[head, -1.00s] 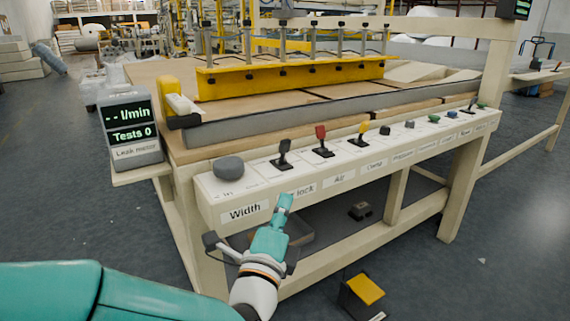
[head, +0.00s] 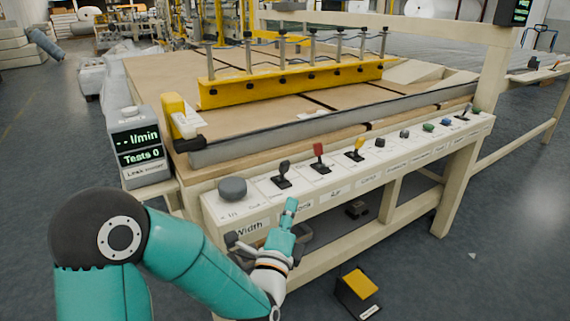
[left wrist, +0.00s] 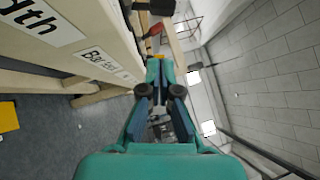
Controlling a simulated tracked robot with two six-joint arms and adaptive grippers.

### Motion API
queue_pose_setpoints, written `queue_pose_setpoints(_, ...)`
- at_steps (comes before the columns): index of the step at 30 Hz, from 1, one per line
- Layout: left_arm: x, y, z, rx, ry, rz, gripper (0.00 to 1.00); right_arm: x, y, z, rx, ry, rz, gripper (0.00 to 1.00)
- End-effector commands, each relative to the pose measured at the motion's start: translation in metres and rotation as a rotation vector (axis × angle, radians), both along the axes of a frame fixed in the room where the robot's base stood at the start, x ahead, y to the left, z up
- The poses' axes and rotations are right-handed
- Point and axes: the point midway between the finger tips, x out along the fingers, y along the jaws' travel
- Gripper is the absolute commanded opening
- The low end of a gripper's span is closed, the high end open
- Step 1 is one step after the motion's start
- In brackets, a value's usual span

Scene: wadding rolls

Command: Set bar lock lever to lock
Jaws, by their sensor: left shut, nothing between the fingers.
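The bar lock lever is the black lever (head: 284,170) on the white sloped control panel, above the partly hidden "Bar lock" label (head: 301,206). It leans slightly toward the back. My left gripper (head: 291,202) is shut and empty, pointing up in front of the panel's label face, below the lever and apart from it. In the left wrist view the closed fingertips (left wrist: 153,68) show beside the "Bar lock" label (left wrist: 98,59). A black part (left wrist: 155,6) at the top edge there may be the lever. My right gripper is out of view.
A grey knob (head: 232,189) stands left of the lever, a red lever (head: 319,157) and a yellow lever (head: 357,148) to its right. A leak meter (head: 138,149) stands at the left. A pedal (head: 358,291) is on the floor.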

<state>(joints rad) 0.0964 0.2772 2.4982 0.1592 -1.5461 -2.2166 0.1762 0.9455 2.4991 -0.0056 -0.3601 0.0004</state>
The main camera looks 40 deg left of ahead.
Motion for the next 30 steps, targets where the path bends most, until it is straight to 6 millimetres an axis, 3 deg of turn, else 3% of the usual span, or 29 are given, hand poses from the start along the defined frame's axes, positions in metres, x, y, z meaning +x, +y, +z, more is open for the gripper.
queue_pose_setpoints(6, 0.044, 0.018, 0.012, 0.002, -0.007, 0.004, 0.00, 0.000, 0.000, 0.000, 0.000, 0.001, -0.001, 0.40)
queue_pose_setpoints(15, 0.055, 0.049, 0.023, 0.001, -0.006, 0.004, 0.00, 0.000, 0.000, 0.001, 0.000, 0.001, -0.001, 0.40)
queue_pose_setpoints(30, 0.057, 0.051, 0.025, -0.002, -0.004, 0.001, 0.00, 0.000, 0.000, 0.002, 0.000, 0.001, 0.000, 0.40)
